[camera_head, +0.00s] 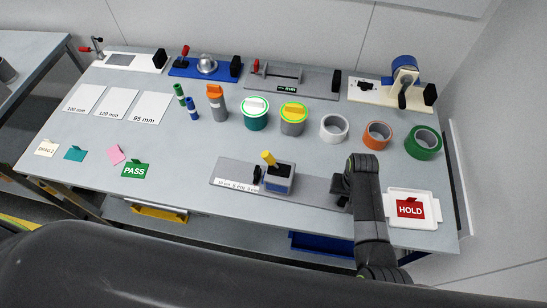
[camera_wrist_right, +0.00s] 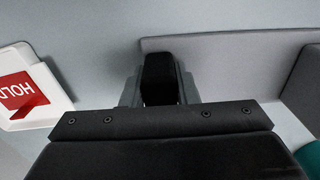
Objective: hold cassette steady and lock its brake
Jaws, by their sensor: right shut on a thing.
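A grey block with a blue face (camera_head: 278,181), which looks like the cassette, sits on a long grey base (camera_head: 312,187). A yellow lever (camera_head: 268,158) sticks up from its top, tilted. A black part (camera_head: 257,178) stands at its left side. My right gripper (camera_head: 343,188) is at the right end of the base, apart from the block. In the right wrist view it is shut on a black handle (camera_wrist_right: 160,76) beside the grey base (camera_wrist_right: 225,42). The fingertips are partly hidden by the wrist. My left gripper is not in view.
A white tray (camera_head: 427,223) with a red HOLD card (camera_head: 410,209) lies right of my right arm. Tape rolls (camera_head: 334,127) and lidded cups (camera_head: 256,118) stand behind the base. Fixtures (camera_head: 285,82) line the back. A green PASS card (camera_head: 135,170) lies left, with clear table between.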

